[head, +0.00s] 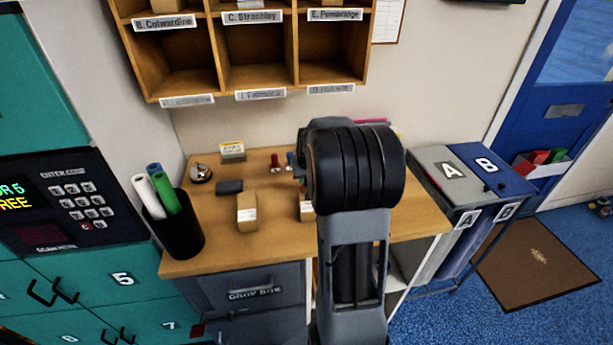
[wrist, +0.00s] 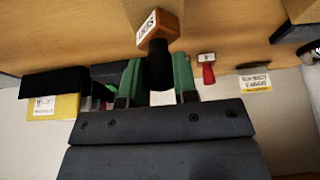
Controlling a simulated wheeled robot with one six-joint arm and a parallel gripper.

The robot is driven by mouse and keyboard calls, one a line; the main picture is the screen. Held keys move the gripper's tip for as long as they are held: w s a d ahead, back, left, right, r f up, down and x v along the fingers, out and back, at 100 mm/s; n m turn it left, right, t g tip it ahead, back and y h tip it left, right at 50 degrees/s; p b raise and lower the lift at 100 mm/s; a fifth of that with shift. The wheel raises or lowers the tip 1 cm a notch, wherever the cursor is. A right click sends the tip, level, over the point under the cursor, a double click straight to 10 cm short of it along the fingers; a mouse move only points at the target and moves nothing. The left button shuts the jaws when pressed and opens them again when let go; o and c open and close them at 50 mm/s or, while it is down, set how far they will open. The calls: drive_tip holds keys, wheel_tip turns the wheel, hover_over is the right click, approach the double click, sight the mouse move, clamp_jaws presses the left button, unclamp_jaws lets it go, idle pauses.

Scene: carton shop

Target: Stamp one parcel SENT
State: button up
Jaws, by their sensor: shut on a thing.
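My gripper (wrist: 158,82) is shut on the black handle of a stamp (wrist: 160,25) in the wrist view, with green fingers on either side. The stamp has a wooden block with a white label that seems to read SENT. It is held tilted above the counter; its printing face is hidden. In the head view my arm hides the gripper and this stamp. One small brown parcel (head: 247,213) sits on the counter, and another parcel (head: 306,208) is partly hidden by my arm. A dark flat pad (head: 229,187) lies behind the first parcel.
A red-handled stamp (head: 275,163) stands at the counter's back, beside a blue one (head: 290,160). A bell (head: 201,173), a small sign (head: 232,152) and a black tube holder (head: 173,225) are at the left. Pigeonholes (head: 240,92) hang above. Bins A and B (head: 472,170) stand right.

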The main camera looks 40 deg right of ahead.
drive_tip(key=shift+r+p, duration=2.3)
drive_tip(key=shift+r, duration=1.2)
